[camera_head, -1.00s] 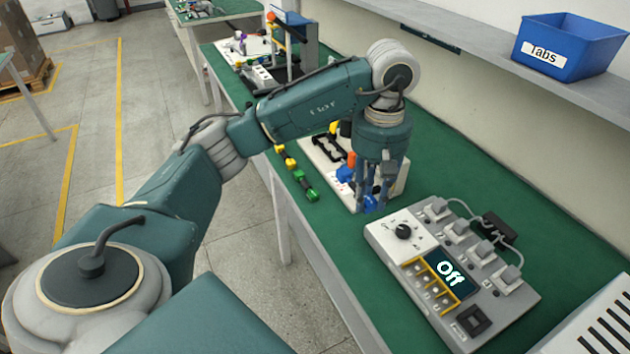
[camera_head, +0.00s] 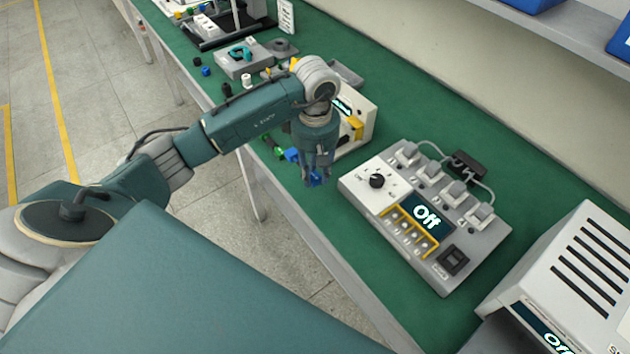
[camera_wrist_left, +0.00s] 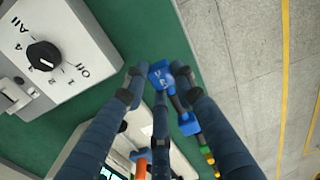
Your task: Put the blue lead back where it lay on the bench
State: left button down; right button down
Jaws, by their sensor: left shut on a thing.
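My left gripper (camera_head: 318,180) points down over the green bench, near its front edge and left of the grey control box. It is shut on one blue end of the blue lead (camera_head: 315,180). In the left wrist view that blue end (camera_wrist_left: 161,75) sits between the fingertips, and a dark link runs to a second blue end (camera_wrist_left: 188,123). The second blue end also shows in the head view (camera_head: 292,154), left of the gripper. Whether the lead touches the bench is unclear. My right gripper is not in view.
A grey control box (camera_head: 400,245) reading "Off" stands just right of the gripper. A white box (camera_head: 365,110) stands behind the gripper. A green lead (camera_head: 278,151) lies close by on the left. Bare green bench (camera_head: 340,235) shows in front of the control box.

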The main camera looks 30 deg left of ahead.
aim_at(316, 194)
pick_arm(q)
jog(key=shift+d+f, duration=0.1)
jog(key=shift+f, duration=0.85)
notch_tip(316, 194, down, 3)
jog(key=shift+f+p, duration=0.15)
jog(key=shift+p, duration=0.35)
jog(key=shift+f, duration=0.2)
jog(key=c, duration=1.4)
grip_release()
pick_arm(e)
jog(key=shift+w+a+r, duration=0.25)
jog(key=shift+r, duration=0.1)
pick_arm(q)
jog(key=shift+r, duration=0.1)
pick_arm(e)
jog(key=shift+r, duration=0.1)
pick_arm(q)
jog(key=shift+r, duration=0.2)
jog(key=shift+w+r, duration=0.1)
jog(key=shift+r, duration=0.2)
notch_tip(316, 194, up, 11)
jog(key=b, duration=0.3)
jog(key=shift+r, duration=0.1)
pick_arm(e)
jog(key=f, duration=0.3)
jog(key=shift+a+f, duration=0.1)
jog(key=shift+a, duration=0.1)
